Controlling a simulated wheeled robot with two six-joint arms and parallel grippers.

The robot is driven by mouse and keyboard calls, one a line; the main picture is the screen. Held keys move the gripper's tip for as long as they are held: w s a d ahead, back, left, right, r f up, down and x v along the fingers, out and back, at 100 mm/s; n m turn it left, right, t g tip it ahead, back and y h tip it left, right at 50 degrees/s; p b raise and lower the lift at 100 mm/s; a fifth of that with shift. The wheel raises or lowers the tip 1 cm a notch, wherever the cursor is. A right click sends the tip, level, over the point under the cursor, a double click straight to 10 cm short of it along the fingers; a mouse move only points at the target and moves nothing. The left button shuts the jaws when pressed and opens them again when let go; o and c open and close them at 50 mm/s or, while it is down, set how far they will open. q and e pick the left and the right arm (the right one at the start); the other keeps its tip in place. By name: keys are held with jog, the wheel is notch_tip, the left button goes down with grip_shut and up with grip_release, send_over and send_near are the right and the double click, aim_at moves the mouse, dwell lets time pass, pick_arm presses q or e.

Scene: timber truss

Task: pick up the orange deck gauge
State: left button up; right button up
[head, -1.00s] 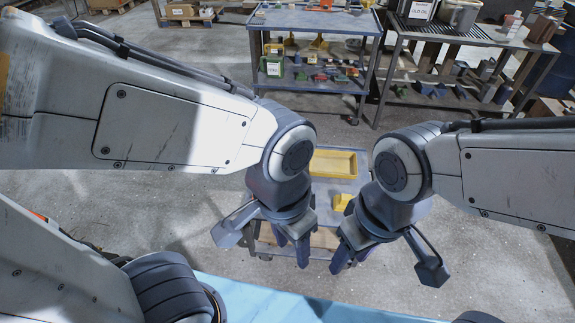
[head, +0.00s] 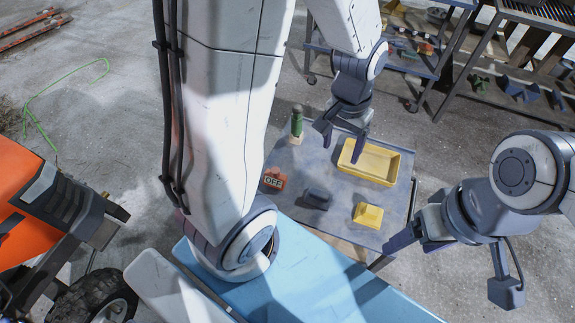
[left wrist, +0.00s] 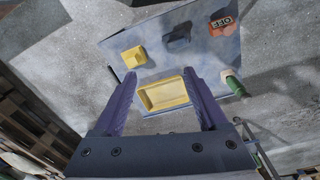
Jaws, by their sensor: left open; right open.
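An orange-red block marked OFF (head: 274,179) stands at the left of the small grey cart top (head: 306,158); it also shows in the left wrist view (left wrist: 220,24). A yellow block (head: 368,215) sits near the cart's front edge. I cannot tell for sure which is the orange deck gauge. My left gripper (head: 343,140) is open and empty above the cart's far part, beside the yellow tray (head: 395,172). In the left wrist view its fingers (left wrist: 160,75) flank the tray. My right gripper (head: 415,245) is open and empty off the cart's right front side.
A dark block (head: 317,198) lies between the OFF block and the yellow block. A green bottle-like thing (head: 297,122) stands at the cart's far left. Loaded shelves stand at the back. An orange machine with a tyre (head: 95,300) is at the lower left.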

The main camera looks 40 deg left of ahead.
pick_arm(q)
jog(key=w+a+f+n+b, duration=0.3)
jog(key=a+f+n, duration=0.1)
jog(key=a+f, duration=0.7)
jog(key=n+b, duration=0.3)
send_over(275, 171)
notch_tip(275, 171, down, 12)
jog(key=shift+w+a+f, duration=0.1)
jog(key=shift+w+a, duration=0.05)
jog(key=shift+f+b, duration=0.8)
jog(key=shift+f, duration=2.35)
pick_arm(e)
notch_tip(275, 171, down, 9)
jog(key=shift+f, duration=0.15)
jog(key=shift+s, duration=0.1)
pick_arm(q)
grip_shut()
jog(key=shift+r, duration=0.1)
